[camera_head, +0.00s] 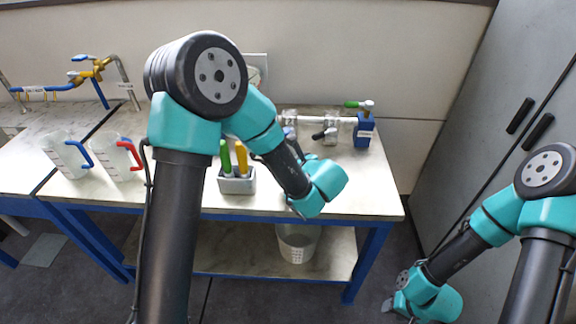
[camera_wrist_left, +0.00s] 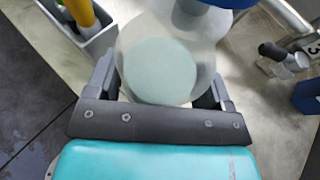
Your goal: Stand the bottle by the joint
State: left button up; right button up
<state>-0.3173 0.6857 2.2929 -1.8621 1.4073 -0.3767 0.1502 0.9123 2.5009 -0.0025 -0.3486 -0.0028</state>
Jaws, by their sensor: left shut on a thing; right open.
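My left gripper (camera_wrist_left: 160,88) is shut on a translucent whitish bottle (camera_wrist_left: 165,70) with a pale green round area and a blue part at the top of the left wrist view. A finger lies on each side of it. In the head view my left arm hides the bottle, and its tilt is hard to tell. The joint appears to be part of the pale pipe assembly (camera_head: 320,122) at the back right of the bench, with a green-handled valve and a blue block (camera_head: 363,131). My right gripper (camera_head: 389,304) is open and empty, low at the right, away from the bench.
A grey holder (camera_head: 237,184) with green and yellow-handled tools stands on the bench near the left gripper. Two clear jugs, blue-handled (camera_head: 62,155) and red-handled (camera_head: 116,157), stand at the left. A white bin (camera_head: 300,246) is below. Grey cabinets (camera_head: 500,100) close the right side.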

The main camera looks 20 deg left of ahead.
pick_arm(q)
jog(key=w, duration=0.1)
jog(key=w+a, duration=0.1)
jog(key=w, duration=0.1)
jog(key=shift+w+f, duration=0.1)
jog(key=shift+f, duration=0.1)
jog(key=shift+f, duration=1.65)
jog(key=shift+f, duration=0.1)
jog(key=o, duration=1.2)
jog(key=shift+f, duration=0.1)
